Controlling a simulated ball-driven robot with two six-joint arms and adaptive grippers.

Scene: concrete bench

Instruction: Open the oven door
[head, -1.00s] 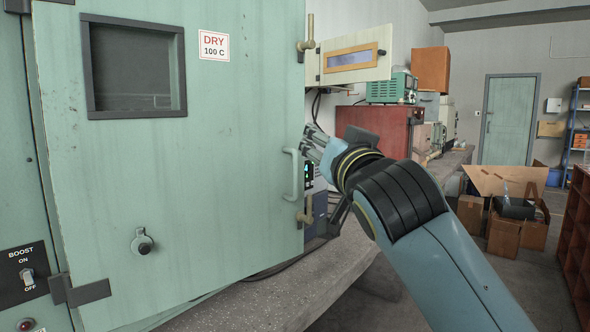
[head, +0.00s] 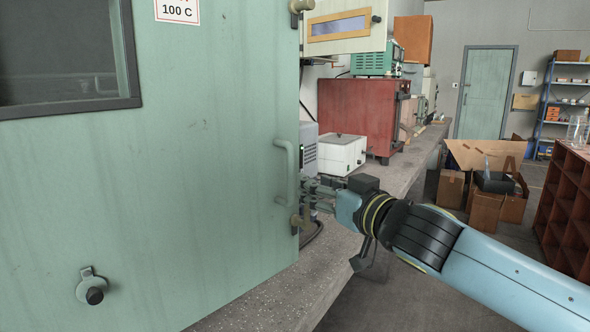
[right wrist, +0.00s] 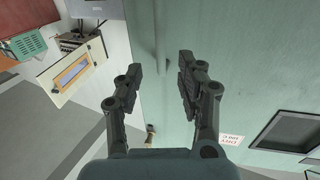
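The oven door (head: 200,190) is a large pale green panel filling the left of the head view, with a dark-framed window. Its vertical bar handle (head: 287,172) is near the right edge; brass latch parts sit above and below it. I cannot tell whether the door is shut or slightly ajar. My right gripper (head: 312,192) is just right of the handle's lower part. In the right wrist view, the gripper (right wrist: 158,72) is open, fingers apart and empty. The handle (right wrist: 160,40) shows beyond the fingertips, in line with the gap. My left gripper is not in view.
A white box (head: 341,154) and a red cabinet (head: 357,118) stand on the concrete bench (head: 270,298) to the right of the oven. Cardboard boxes (head: 487,211) lie on the floor. A red-brown shelf (head: 566,205) stands at the far right. Open floor lies between.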

